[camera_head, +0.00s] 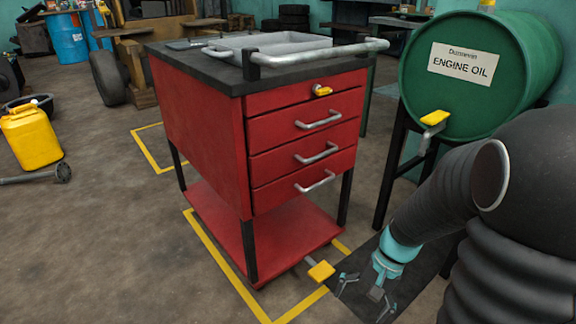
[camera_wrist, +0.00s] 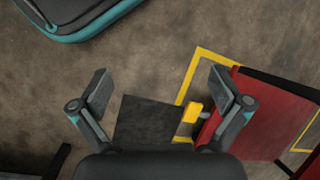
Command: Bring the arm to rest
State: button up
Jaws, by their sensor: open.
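My gripper (camera_head: 364,297) hangs at the end of my arm in the lower right of the head view, pointing down in front of the drum stand. The gripper is open and empty. It appears to the right of the red tool trolley (camera_head: 200,130) in the head view, and I see no contact with it. Part of my arm is cut off by the right edge.
A yellow pedal (camera_head: 321,270) sticks out low by the trolley and also shows in the wrist view (camera_wrist: 194,112). A dark mat (camera_wrist: 145,122) lies on the floor below my gripper. A green oil drum (camera_head: 465,95) rests on a black stand. A yellow can (camera_head: 32,140) stands at left.

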jog(key=s+r+n+t+h+p, duration=0.1)
jog(key=s+r+t, duration=0.3)
jog(key=r, duration=0.6)
jog(key=s+r+n+t+h, duration=0.3)
jog(key=s+r+n, duration=0.1)
jog(key=r, duration=0.7)
jog(key=shift+a+r+n+t+p, duration=0.15)
jog(key=shift+n+t+p, duration=0.15)
jog(key=shift+t+p, duration=0.1)
